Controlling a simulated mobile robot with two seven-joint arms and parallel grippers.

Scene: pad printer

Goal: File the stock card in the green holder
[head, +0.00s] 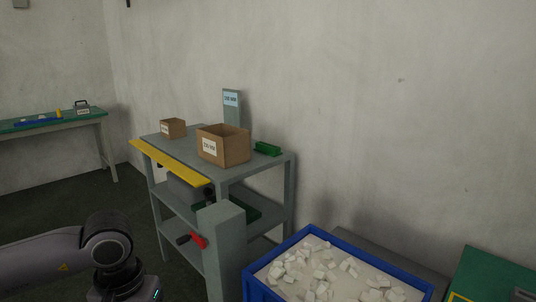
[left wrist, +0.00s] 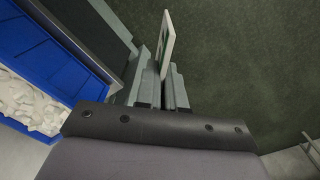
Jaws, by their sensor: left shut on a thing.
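A thin white card with a dark green marking (left wrist: 165,40) stands out from between the fingers of my left gripper (left wrist: 162,78) in the left wrist view. The gripper is shut on it, and the card is seen nearly edge-on. In the head view a small green holder (head: 267,149) sits on the top shelf of the grey cart (head: 284,159), right of the larger cardboard box. In that view my left arm is at the lower left, with the fingers and card out of the frame, well in front of the cart. My right gripper is in neither view.
The cart's top also holds a large cardboard box (head: 232,147), a smaller box (head: 173,128) and an upright grey sign (head: 231,106). A yellow strip (head: 170,162) runs along its edge. A blue bin of white pieces (head: 264,267) stands at front right. A green-topped table (head: 30,128) is far left.

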